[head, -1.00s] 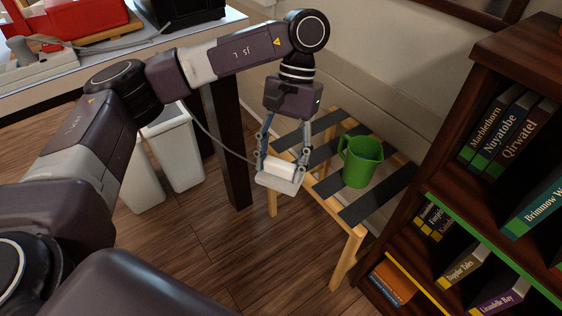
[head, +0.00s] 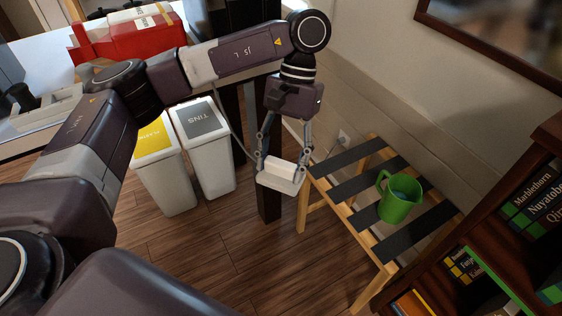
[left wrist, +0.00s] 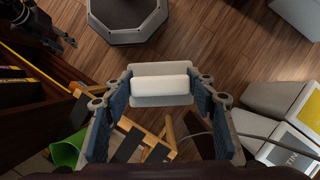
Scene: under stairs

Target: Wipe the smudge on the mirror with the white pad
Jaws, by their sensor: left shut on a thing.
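My left gripper (head: 283,165) is shut on the white pad (head: 279,184). Its two fingers pinch the raised block on the pad's flat plate. The pad is held in the air to the left of the slatted stool, touching nothing else. The left wrist view shows the pad (left wrist: 161,70) between the blue-grey fingers (left wrist: 160,105). The mirror (head: 505,30) hangs on the wall at the upper right, dark-framed and partly cut off. Its glass looks blurry, and I cannot make out a distinct smudge. My right gripper (left wrist: 62,38) seems to show small and dark in the left wrist view.
A slatted wooden stool (head: 352,185) with a green jug (head: 398,200) stands against the wall below the mirror. A bookcase (head: 520,225) fills the lower right. Two bins (head: 207,150) stand behind the arm, left of a dark post. Wooden floor in front is clear.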

